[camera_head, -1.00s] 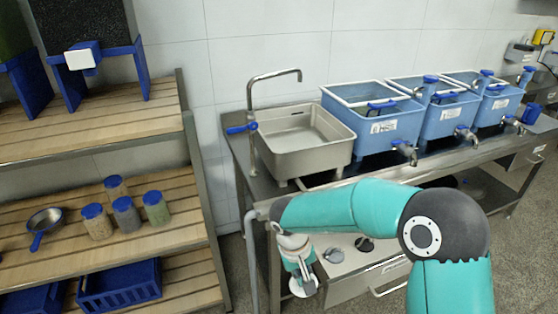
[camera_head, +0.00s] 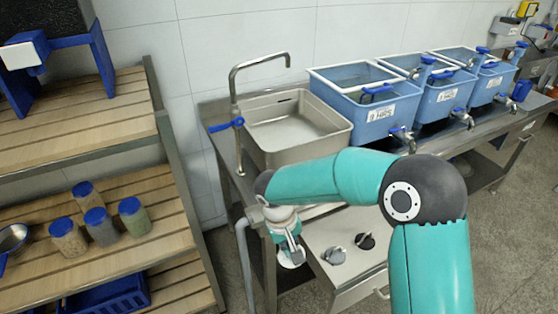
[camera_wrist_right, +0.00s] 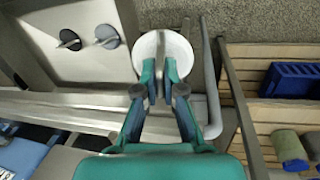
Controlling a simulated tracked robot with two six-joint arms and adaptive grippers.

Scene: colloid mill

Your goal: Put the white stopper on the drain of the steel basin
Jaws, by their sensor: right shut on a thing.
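The steel basin (camera_head: 345,142) stands on the steel counter, below a curved tap. Its inside is partly in view; I cannot make out the drain. My right gripper (camera_head: 290,246) is shut on the white stopper (camera_head: 291,258), a round white disc, in front of and below the basin, beside the counter's front left. In the right wrist view, the fingers (camera_wrist_right: 160,85) pinch the stopper (camera_wrist_right: 177,48), whose round face shows past the fingertips. My left gripper is in neither view.
The tap (camera_head: 236,110) with a blue lever rises at the basin's left. Blue tubs (camera_head: 385,122) with spigots stand right of it. A control panel with knobs (camera_head: 335,256) is below the counter. A wooden shelf (camera_head: 165,215) with jars is at the left.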

